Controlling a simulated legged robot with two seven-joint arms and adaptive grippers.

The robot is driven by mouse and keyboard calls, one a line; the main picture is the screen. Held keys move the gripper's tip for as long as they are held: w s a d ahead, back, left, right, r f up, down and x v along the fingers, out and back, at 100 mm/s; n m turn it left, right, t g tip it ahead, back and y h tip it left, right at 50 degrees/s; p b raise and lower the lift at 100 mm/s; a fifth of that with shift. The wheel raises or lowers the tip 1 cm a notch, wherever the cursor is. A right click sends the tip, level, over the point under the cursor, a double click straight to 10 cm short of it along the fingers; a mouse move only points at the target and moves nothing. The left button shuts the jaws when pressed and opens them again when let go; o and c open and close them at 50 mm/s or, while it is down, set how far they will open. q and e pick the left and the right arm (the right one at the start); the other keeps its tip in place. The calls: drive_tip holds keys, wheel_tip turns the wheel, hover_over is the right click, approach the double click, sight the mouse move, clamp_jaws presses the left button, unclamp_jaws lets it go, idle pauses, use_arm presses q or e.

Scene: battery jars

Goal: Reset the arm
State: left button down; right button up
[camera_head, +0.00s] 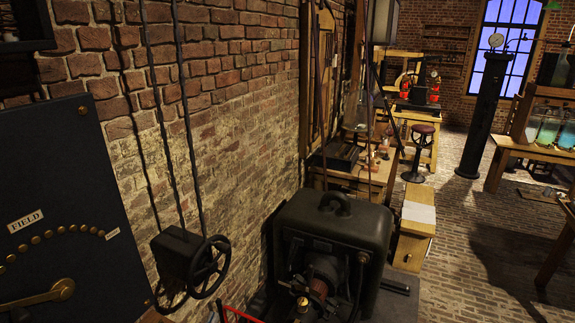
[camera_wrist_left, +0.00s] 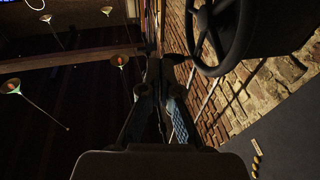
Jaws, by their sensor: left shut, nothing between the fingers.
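My left gripper (camera_wrist_left: 162,72) shows in the left wrist view, its fingers drawn together at the middle of the picture. It is shut and nothing shows between the fingers. A dark spoked handwheel (camera_wrist_left: 222,30) is up and to the right of the fingertips in that view. In the head view I cannot clearly make out the left gripper. The handwheel (camera_head: 209,267) there is joined to a dark box hung on rods along the brick wall. My right gripper is in neither view.
A dark panel marked FIELD (camera_head: 60,190) stands at left. A black machine (camera_head: 340,225) fills the bottom middle. Glass jars (camera_head: 548,130) stand at right. The brick floor right of the machine is open.

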use_arm(q)
drive_tip(key=s+d+f+g+y, duration=0.3)
drive_tip(key=s+f+g, duration=0.5)
drive_tip(key=s+f, duration=0.55)
drive_tip(key=s+f+g+y, duration=0.1)
drive_tip(key=s+f+g, duration=0.25)
drive_tip(key=s, duration=0.65)
drive_tip(key=s+f+g, duration=0.2)
drive_tip(key=s+g, duration=0.3)
drive_tip(key=s, duration=0.6)
wheel_tip(320, 180, down, 27)
drive_tip(key=s, duration=0.1)
drive_tip(key=s+a+f+g, duration=0.2)
drive_tip(key=s+f, duration=1.4)
drive_tip(key=s, duration=0.1)
drive_tip(key=shift+s+a, duration=0.35)
